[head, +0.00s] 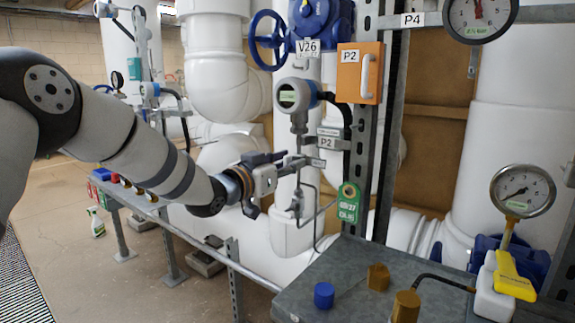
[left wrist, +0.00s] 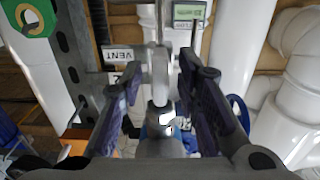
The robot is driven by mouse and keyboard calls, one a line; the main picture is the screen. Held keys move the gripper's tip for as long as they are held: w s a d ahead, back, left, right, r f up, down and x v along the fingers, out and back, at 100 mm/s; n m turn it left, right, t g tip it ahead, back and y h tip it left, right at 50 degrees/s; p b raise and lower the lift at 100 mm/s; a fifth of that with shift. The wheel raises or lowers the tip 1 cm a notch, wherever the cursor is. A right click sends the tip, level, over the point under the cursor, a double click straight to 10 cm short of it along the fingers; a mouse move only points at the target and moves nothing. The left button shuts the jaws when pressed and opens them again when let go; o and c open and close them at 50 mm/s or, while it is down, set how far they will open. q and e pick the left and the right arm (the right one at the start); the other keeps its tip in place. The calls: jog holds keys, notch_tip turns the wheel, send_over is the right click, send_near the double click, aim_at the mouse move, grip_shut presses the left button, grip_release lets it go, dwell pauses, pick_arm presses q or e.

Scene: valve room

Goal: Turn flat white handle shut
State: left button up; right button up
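My left gripper (head: 284,160) reaches in from the left to the thin pipework below the P2 tag. In the left wrist view, its two dark fingers (left wrist: 160,88) are spread apart, one on each side of a pale, flat upright piece (left wrist: 161,72) that looks like the flat white handle. Gaps show between this piece and the fingers, and I see no firm contact. A metal valve body (left wrist: 160,118) lies beneath it. A VENT label (left wrist: 123,57) is beside the left finger. In the head view the gripper largely hides the handle, so its angle is unclear. My right gripper is out of view.
A round gauge transmitter (head: 294,95) and an orange P2 box (head: 360,72) are above the gripper. A green tag (head: 349,202) hangs on the upright post to the right. A grey bench (head: 345,262) with knobs stands in front. Large white pipes (head: 215,60) fill the back.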

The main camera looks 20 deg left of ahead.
pick_arm(q)
grip_shut()
jog(key=shift+r+m, duration=0.1)
jog(key=shift+m, duration=0.2)
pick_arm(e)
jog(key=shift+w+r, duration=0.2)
pick_arm(q)
jog(key=m+p, duration=0.1)
jog(key=m, duration=0.2)
jog(key=shift+s+d+r, duration=0.1)
jog(key=m+p, duration=0.1)
jog(key=m, duration=0.4)
jog(key=shift+d+p, duration=0.1)
jog(key=shift+p, duration=0.2)
jog(key=m, duration=0.4)
jog(key=shift+f, duration=0.3)
jog(key=m, duration=0.5)
jog(key=shift+f, duration=0.15)
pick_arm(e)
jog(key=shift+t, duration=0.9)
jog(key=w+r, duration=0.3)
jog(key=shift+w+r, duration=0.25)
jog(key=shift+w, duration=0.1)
pick_arm(q)
jog(key=shift+m, duration=0.3)
